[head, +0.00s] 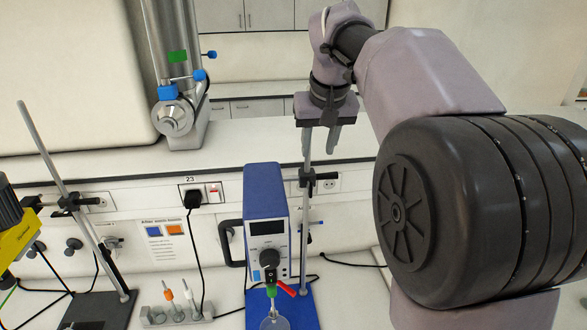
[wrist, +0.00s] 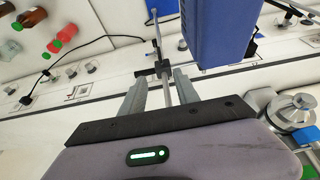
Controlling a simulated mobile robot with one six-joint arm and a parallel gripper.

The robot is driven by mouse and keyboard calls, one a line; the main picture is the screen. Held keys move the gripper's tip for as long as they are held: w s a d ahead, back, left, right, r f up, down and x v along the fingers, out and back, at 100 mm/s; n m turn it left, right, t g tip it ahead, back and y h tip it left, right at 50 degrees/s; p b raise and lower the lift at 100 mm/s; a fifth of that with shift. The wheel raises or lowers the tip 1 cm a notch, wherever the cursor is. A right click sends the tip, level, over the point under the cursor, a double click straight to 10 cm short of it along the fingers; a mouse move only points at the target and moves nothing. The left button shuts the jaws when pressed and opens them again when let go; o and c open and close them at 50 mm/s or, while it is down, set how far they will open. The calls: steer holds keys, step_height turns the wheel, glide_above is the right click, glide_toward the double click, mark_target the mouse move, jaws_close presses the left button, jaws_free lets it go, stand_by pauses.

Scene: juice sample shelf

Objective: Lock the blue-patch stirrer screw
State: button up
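The blue stirrer (head: 266,215) stands upright at the middle of the head view, with a dark display and a knob on its front. It also fills the top right of the wrist view (wrist: 215,30). A grey stand rod (head: 306,245) rises behind it, with a black clamp (head: 309,181) on it. The clamp also shows in the wrist view (wrist: 151,70), just beyond my fingertips. My gripper (head: 320,150) is open above the clamp. In the wrist view the rod (wrist: 166,88) runs between the fingers. I cannot tell which small part is the screw.
A yellow device (head: 17,240) and a slanted rod (head: 70,190) stand at left. A notice (head: 165,240) shows blue and orange patches. A metal cylinder (head: 172,60) stands on the shelf. Bottles (wrist: 50,45) show in the wrist view.

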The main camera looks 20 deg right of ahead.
mark_target(311, 181)
steer(key=x, duration=1.4)
steer(key=shift+w+f+b, duration=0.25)
steer(key=shift+b, duration=0.15)
jaws_close()
